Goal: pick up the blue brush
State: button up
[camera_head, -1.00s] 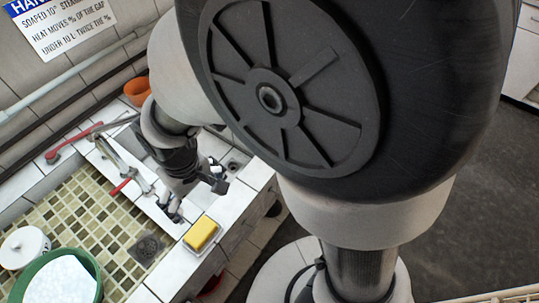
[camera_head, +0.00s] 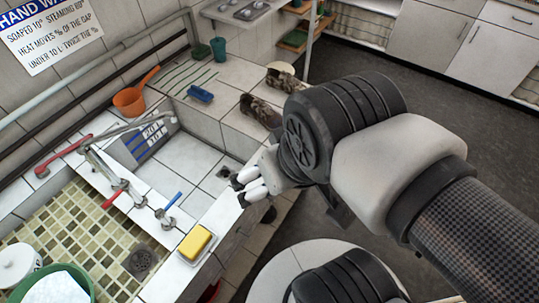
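The blue brush (camera_head: 200,93) lies on the white tiled ledge behind the sink, bristles not clearly visible. My gripper (camera_head: 240,191) is above the front right rim of the sink, nearer the camera than the brush and well apart from it. Its pale fingers with dark tips look spread, with nothing between them.
An orange dipper (camera_head: 129,101) and a teal cup (camera_head: 218,49) stand near the brush. Patterned shoes (camera_head: 260,110) sit to its right. Taps (camera_head: 116,183) and a yellow sponge (camera_head: 195,242) are at the front. The sink basin (camera_head: 190,160) is largely empty.

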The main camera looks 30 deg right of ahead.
aim_at(199, 94)
jog(key=u, duration=1.65)
jog(key=k+j+z, duration=0.15)
jog(key=z, duration=1.45)
jog(key=i+l, duration=0.1)
jog(key=l, duration=0.15)
jog(key=i+l, duration=0.1)
jog(key=l, duration=0.15)
jog(key=i+l+u, duration=0.2)
jog(key=l, duration=0.15)
jog(key=i+l+u, duration=0.2)
jog(key=l, duration=0.15)
jog(key=l+u, duration=0.45)
jog(key=l, duration=0.25)
jog(key=i+j+u, duration=0.1)
jog(key=u, duration=0.25)
jog(key=i+u, duration=0.2)
jog(key=u, duration=0.2)
jog(key=i+j+u, duration=0.1)
jog(key=u, duration=0.25)
jog(key=i+l, duration=0.05)
